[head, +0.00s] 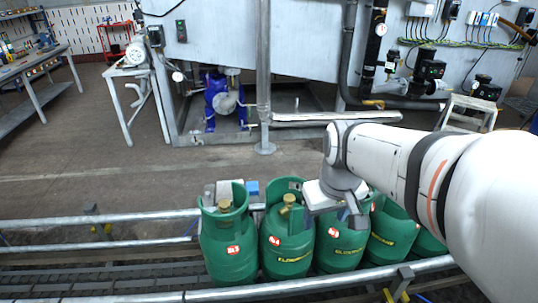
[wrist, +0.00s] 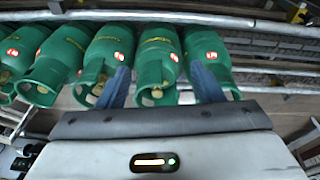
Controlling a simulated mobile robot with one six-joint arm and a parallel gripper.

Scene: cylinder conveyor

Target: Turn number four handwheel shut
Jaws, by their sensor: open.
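Several green gas cylinders stand upright in a row on the conveyor; the leftmost cylinder (head: 228,245) and second cylinder (head: 287,245) have brass-coloured handwheels (head: 224,205) inside open collars. Each has a small red-and-white label, too small to read, so I cannot tell which is number four. My gripper (head: 333,213) is over the row near the third cylinder (head: 340,250), hiding its top. In the wrist view my gripper (wrist: 160,88) is open and empty, its blue-grey fingers apart. The second cylinder from the right (wrist: 157,58) appears between them, its brass handwheel (wrist: 157,95) visible.
The conveyor's metal rails (head: 110,297) run in front of and behind the cylinders, with empty rollers at left. Behind lie bare floor (head: 120,175), a grey pipe post (head: 264,90), a blue pump (head: 222,100) and a step stool (head: 470,112). A workbench stands far left.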

